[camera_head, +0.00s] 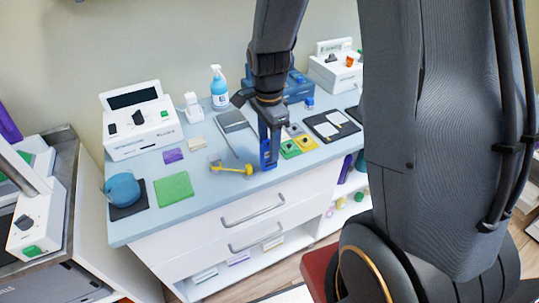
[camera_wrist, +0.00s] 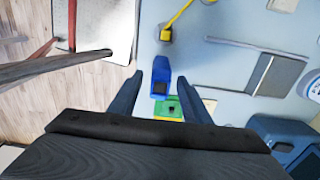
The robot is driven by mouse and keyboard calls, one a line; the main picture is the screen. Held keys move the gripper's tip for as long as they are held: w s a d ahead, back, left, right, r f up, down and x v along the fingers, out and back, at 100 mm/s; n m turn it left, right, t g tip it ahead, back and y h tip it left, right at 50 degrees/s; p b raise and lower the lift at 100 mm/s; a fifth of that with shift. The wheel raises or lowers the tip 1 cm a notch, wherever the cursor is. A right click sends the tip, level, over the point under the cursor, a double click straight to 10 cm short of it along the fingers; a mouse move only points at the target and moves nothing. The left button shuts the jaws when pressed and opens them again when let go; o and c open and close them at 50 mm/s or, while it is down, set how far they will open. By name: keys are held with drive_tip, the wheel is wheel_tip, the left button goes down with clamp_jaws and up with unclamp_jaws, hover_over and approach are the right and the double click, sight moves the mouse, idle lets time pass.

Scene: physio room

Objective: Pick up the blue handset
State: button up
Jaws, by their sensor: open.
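The blue handset (camera_head: 265,157) is on the pale blue counter (camera_head: 210,203) near its front edge. In the wrist view the blue handset (camera_wrist: 160,86), with a dark patch on its face, shows between the fingers, next to a green pad (camera_wrist: 170,107). My gripper (camera_head: 270,140) points down over the handset and partly hides it in the head view. In the wrist view my gripper (camera_wrist: 161,73) is open, one finger on each side of the handset. I cannot tell how far the fingertips are above the counter.
A yellow tool (camera_head: 233,169) lies left of the handset, and a grey device (camera_head: 232,121) lies behind. Green and yellow pads (camera_head: 304,143) are close on the right. A white machine (camera_head: 140,122), a spray bottle (camera_head: 219,88) and a blue case (camera_head: 299,86) stand farther back.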

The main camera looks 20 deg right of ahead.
clamp_jaws()
drive_tip(key=shift+r, duration=0.15)
